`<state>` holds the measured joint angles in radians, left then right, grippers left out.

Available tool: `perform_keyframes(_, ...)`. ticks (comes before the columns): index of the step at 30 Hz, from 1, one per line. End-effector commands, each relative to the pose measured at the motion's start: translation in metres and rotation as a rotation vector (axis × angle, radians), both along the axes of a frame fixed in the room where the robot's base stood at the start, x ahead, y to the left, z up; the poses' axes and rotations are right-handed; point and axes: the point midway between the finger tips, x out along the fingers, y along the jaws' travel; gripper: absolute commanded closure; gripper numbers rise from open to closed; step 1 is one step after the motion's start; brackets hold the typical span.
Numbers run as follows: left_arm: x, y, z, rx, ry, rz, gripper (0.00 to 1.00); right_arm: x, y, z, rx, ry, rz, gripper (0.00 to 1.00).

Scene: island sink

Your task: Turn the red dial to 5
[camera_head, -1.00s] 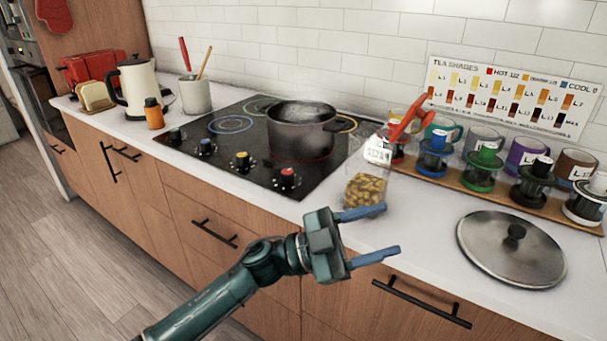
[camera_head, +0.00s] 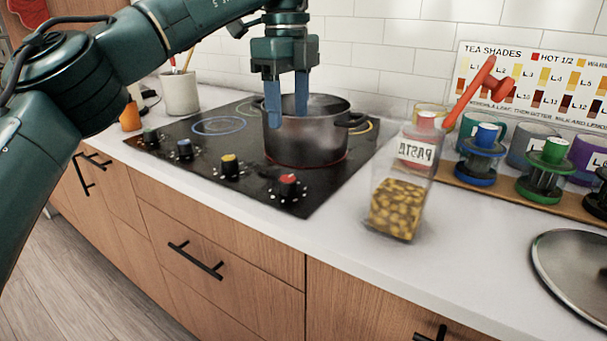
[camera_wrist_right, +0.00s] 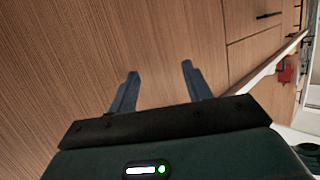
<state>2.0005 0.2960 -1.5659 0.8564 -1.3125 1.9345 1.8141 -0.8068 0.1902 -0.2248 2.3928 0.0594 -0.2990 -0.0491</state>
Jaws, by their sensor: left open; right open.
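The red dial (camera_head: 288,185) is a black knob with a red top, at the front right corner of the black cooktop (camera_head: 215,170). Numbers around it are too small to read. My left gripper (camera_head: 287,115) points down with its blue fingers apart, in front of or above the dark pot (camera_head: 305,140); it appears empty, up and behind the dial in the picture. A red ring glows around the pot's base. My right gripper (camera_wrist_right: 157,85) shows only in the right wrist view, open and empty, facing wooden cabinet fronts.
A pasta jar (camera_head: 400,200) stands right of the cooktop. Yellow (camera_head: 229,166), blue (camera_head: 185,149) and dark teal (camera_head: 150,137) dials line the cooktop's front left of the red one. A lid (camera_head: 575,270) lies at the right. Counter in front of the jar is clear.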

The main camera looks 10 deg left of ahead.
Motion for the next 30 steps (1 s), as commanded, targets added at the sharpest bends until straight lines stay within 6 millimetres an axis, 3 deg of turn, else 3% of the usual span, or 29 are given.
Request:
perform_keyframes(5, -0.001, 0.007, -0.003, 0.024, -0.012, 0.028, 0.47, 0.0, 0.001, -0.004, -0.007, -0.004, 0.005, 0.51)
perform_keyframes(21, -0.002, 0.006, -0.105, 0.018, -0.011, 0.022, 0.47, 0.006, 0.011, -0.034, -0.07, 0.004, 0.054, 0.51)
perform_keyframes(30, -0.002, 0.005, -0.125, 0.017, -0.012, 0.021, 0.47, 0.008, 0.013, -0.038, -0.081, 0.006, 0.062, 0.51)
